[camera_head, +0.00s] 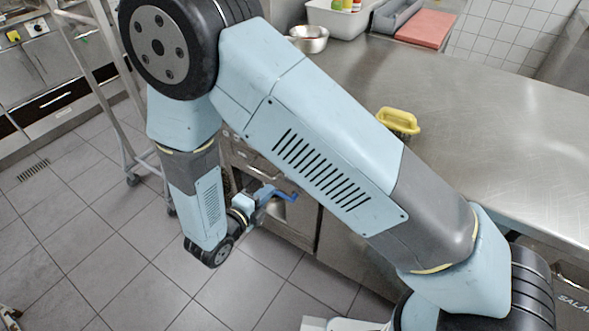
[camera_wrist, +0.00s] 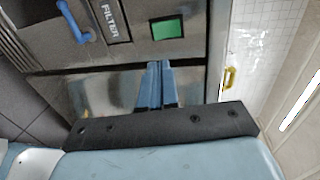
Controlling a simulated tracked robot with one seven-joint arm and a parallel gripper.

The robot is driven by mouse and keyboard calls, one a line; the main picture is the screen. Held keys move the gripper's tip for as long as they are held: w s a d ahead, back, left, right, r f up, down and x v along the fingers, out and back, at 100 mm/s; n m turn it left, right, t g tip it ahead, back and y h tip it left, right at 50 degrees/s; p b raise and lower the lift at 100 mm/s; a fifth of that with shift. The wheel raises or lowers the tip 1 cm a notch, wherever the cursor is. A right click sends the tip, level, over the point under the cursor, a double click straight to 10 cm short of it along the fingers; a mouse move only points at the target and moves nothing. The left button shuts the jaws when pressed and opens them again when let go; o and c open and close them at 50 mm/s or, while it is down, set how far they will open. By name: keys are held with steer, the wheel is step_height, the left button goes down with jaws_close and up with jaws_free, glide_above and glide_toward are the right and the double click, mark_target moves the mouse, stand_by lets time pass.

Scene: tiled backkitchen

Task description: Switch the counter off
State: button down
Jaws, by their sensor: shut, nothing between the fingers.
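The steel counter (camera_head: 460,130) fills the right side of the head view. In the wrist view its front panel (camera_wrist: 203,50) carries a green square switch (camera_wrist: 167,28) in a dark frame and a label reading FILTER (camera_wrist: 112,20). A blue handle (camera_wrist: 75,22) is left of the label. My gripper (camera_head: 290,195) is low at the counter's front in the head view. In the wrist view my gripper (camera_wrist: 157,66) has its blue fingers together and empty, with their tips just below the green switch in the picture. I cannot tell whether they touch the panel.
A yellow-handled brush (camera_head: 398,121) stands on the counter near its front edge. A metal bowl (camera_head: 309,38), a white tub (camera_head: 335,20) and a red board (camera_head: 426,28) are at the back. A wheeled rack (camera_head: 125,150) stands left. The tiled floor (camera_head: 60,240) is mostly clear.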

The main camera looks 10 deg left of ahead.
steer(key=x, duration=1.4)
steer(key=shift+w+d+f+t+h, duration=0.2)
steer(key=shift+w+t+h, duration=0.1)
steer(key=shift+w+t, duration=0.1)
steer(key=s+a+f, duration=0.1)
steer(key=s+a, duration=0.1)
steer(key=s, duration=0.4)
steer(key=s+a+f, duration=0.1)
steer(key=s+a, duration=0.2)
steer(key=s, duration=0.4)
steer(key=shift+a, duration=0.25)
steer(key=shift+s, duration=0.1)
